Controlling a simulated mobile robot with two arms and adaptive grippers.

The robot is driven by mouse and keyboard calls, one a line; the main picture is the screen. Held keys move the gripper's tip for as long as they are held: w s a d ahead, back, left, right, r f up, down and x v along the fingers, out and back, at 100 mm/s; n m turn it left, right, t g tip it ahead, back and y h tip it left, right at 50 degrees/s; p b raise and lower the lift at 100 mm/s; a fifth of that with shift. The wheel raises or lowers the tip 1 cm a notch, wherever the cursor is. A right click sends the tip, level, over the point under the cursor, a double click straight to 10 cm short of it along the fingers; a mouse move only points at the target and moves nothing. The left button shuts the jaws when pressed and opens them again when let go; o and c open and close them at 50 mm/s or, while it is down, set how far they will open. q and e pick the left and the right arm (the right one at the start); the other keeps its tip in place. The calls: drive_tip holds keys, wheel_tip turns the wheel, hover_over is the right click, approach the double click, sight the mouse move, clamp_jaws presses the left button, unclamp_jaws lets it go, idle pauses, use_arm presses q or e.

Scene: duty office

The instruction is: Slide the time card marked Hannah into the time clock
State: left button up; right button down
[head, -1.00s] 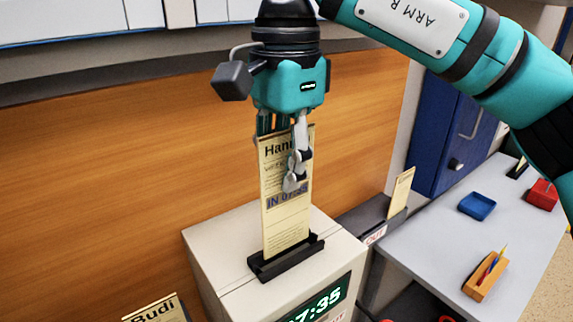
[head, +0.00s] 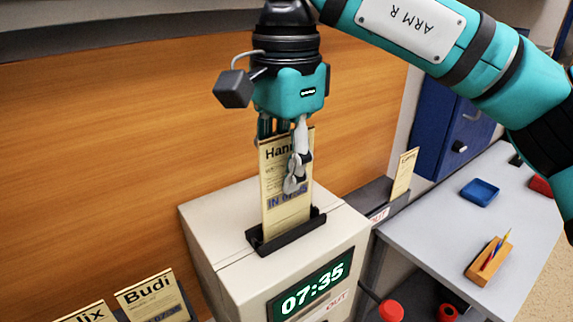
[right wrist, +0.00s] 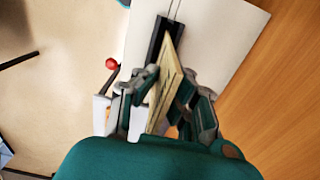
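The tan time card headed "Hann…" (head: 286,205) stands upright with its lower end in the black slot (head: 288,236) on top of the beige time clock (head: 235,262). The clock's display reads 07:35, and the card bears a blue "IN 07:…" stamp. My right gripper (head: 287,160) is shut on the upper part of this card, fingers pointing down; one finger hides part of its print. In the right wrist view the card (right wrist: 166,82) runs between the fingers (right wrist: 163,105) toward the slot. My left gripper is not in view.
Cards marked Budi (head: 152,299) and "…lix" (head: 88,314) stand at lower left. Another card (head: 404,173) stands in a dark rack right of the clock. A grey desk holds a blue tray (head: 480,191) and a wooden pen holder (head: 489,260). An orange wood panel rises behind.

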sight(287, 204)
drive_tip(key=shift+f+b, duration=1.7)
drive_tip(key=shift+f, duration=0.9)
drive_tip(key=c, duration=1.4)
unclamp_jaws()
wheel_tip(287, 204, up, 12)
